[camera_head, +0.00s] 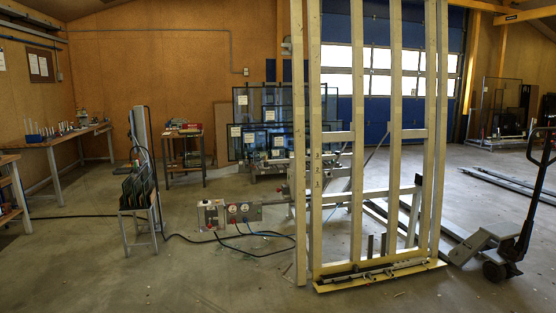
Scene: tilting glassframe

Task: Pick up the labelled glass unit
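Several dark-framed glass units (285,98) with white paper labels stand close together behind the left part of the tall tilting frame (357,95). One label (236,131) shows at their left side. The units overlap, and the frame's pale uprights cover part of them. I cannot tell which single unit is meant, and the label writing is too small to read. Neither of my grippers is in view.
A control box (211,213) with cables on the floor stands left of the frame. A rack of small panes (138,188) and workbenches (62,138) are further left. A pallet jack (505,250) stands at the right. The front left floor is clear.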

